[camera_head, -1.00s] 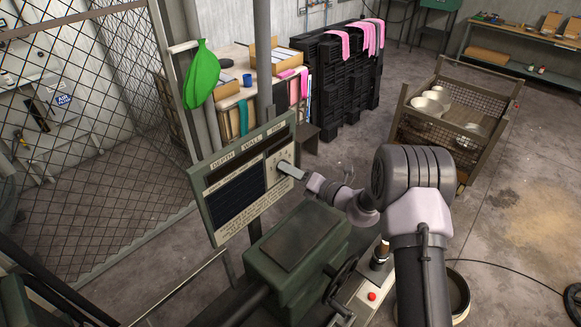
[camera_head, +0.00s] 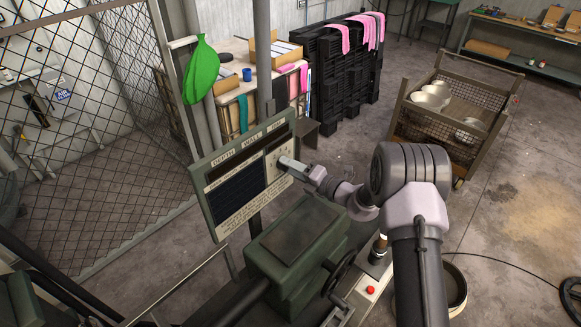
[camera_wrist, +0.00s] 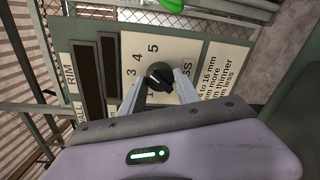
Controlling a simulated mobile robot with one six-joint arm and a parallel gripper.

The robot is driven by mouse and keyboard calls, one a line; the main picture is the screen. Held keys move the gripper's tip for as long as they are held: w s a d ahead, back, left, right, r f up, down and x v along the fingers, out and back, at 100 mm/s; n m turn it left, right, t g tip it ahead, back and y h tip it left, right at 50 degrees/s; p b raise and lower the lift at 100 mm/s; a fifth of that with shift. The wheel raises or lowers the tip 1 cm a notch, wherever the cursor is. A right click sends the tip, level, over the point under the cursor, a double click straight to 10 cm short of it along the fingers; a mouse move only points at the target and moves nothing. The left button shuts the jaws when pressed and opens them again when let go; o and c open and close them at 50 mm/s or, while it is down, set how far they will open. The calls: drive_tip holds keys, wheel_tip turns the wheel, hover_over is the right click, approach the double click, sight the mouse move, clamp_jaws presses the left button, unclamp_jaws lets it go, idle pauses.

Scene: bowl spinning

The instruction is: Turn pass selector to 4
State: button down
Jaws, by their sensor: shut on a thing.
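The pass selector is a black knob (camera_wrist: 158,76) on a cream plate with the numbers 3, 4 and 5 printed beside it, seen sideways in the wrist view. My gripper (camera_wrist: 159,82) has one finger on each side of the knob and is shut on it. A pale mark shows on the knob, but I cannot tell for sure which number it points at. In the head view my gripper (camera_head: 284,163) is at the right part of the green panel (camera_head: 207,206), and it hides the knob there.
The panel also carries dark display windows (camera_head: 236,194) headed DEPTH, WALL and RIM. A green machine housing (camera_head: 297,250) with a handwheel stands below my arm. A mesh cart (camera_head: 465,115) with bowls is at the right, and a wire fence is at the left.

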drive_tip(key=c, duration=0.9)
unclamp_jaws()
drive_tip(key=v, duration=1.7)
drive_tip(key=shift+s+d+r+b, duration=0.1)
drive_tip(key=shift+s+d+b, duration=0.1)
drive_tip(key=shift+b, duration=0.15)
